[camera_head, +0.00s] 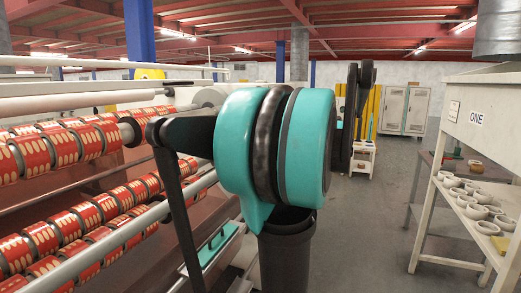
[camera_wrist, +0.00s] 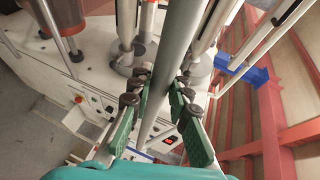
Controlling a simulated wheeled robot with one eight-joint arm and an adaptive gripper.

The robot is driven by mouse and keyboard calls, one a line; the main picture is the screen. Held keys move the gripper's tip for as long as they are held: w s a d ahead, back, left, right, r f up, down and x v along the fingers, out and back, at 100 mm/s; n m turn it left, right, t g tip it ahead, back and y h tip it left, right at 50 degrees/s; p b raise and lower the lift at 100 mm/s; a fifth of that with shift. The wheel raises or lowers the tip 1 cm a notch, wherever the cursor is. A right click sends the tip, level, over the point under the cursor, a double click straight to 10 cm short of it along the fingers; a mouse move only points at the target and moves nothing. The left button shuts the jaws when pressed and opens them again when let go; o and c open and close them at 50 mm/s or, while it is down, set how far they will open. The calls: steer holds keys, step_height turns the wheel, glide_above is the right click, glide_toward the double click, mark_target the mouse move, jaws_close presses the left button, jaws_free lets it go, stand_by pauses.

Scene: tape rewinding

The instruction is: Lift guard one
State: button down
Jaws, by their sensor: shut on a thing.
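In the wrist view, my gripper (camera_wrist: 164,78) has its green-padded fingers on both sides of a long grey bar (camera_wrist: 178,45) and is shut on it. The bar runs from the top of the picture down between the fingers. I cannot tell for sure from the label or shape that this bar is guard one. In the head view, my teal arm joint fills the middle and my gripper is hidden. A silver rail (camera_head: 110,240) runs along the front of the tape machine at the left.
Several red tape rolls (camera_head: 85,143) sit on shafts at the left. A white machine panel with buttons (camera_wrist: 85,85) lies below the bar. At the right stands a white rack (camera_head: 450,185) marked ONE with several rolls. The floor (camera_head: 370,215) between is clear.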

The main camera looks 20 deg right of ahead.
steer(key=s+d+r+n+g+h, duration=0.1)
steer(key=r+g+h, duration=0.1)
steer(key=r, duration=1)
steer(key=s+d+r+n+g+h, duration=0.1)
steer(key=r+g, duration=0.3)
steer(key=r, duration=0.8)
steer(key=shift+s+d+r+h, duration=0.25)
steer(key=shift+s+d+h, duration=0.35)
steer(key=shift+h, duration=0.3)
steer(key=shift+w, duration=0.1)
steer(key=c, duration=1.4)
jaws_free()
steer(key=s+r, duration=0.1)
steer(key=s, duration=0.4)
steer(key=s+d+r, duration=0.1)
steer(key=s, duration=0.4)
steer(key=s+r, duration=0.2)
steer(key=s, duration=0.3)
steer(key=shift+d, duration=0.25)
